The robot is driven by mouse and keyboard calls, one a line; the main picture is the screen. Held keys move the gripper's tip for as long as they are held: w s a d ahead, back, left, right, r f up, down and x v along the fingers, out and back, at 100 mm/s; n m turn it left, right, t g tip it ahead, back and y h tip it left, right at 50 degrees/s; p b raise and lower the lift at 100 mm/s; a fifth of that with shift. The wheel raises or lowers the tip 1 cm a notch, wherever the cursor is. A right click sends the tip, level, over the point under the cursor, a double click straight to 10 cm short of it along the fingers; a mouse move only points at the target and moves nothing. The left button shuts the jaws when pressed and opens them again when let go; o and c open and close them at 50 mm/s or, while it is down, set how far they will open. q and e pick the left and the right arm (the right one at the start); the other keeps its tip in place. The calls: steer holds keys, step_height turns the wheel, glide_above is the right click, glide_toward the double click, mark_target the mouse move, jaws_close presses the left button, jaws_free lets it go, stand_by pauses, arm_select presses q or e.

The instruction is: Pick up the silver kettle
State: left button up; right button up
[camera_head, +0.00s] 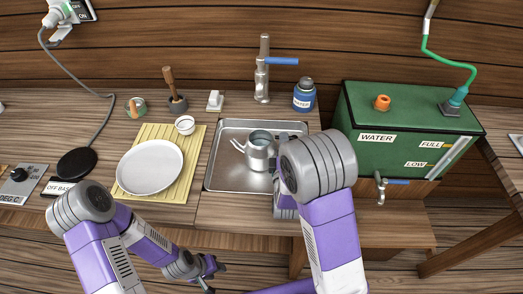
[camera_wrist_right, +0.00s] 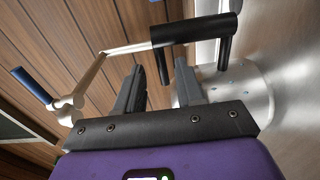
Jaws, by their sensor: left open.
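The silver kettle (camera_head: 258,152) stands in the sink tray in the head view, its spout pointing left and its right side hidden behind my right arm. In the right wrist view its metal body (camera_wrist_right: 237,90) is at the right, with its black handle (camera_wrist_right: 195,29) across the top. My right gripper (camera_wrist_right: 158,72) is open, its two fingers apart just short of the handle; one handle post appears in line with the gap. I cannot tell whether they touch. My left gripper (camera_head: 213,276) is open and empty, low in front of the counter.
The metal sink tray (camera_head: 222,178) surrounds the kettle, with a tap (camera_head: 263,70) behind it. A blue bottle (camera_head: 304,96) and a green water tank (camera_head: 400,120) stand to the right. A white plate (camera_head: 150,167) lies on a yellow mat (camera_head: 187,185) to the left.

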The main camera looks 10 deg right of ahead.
steer(key=x, duration=0.3)
steer(key=shift+w+f, duration=0.15)
steer(key=shift+w, duration=0.05)
steer(key=shift+c, duration=0.3)
jaws_close()
stand_by(0.9)
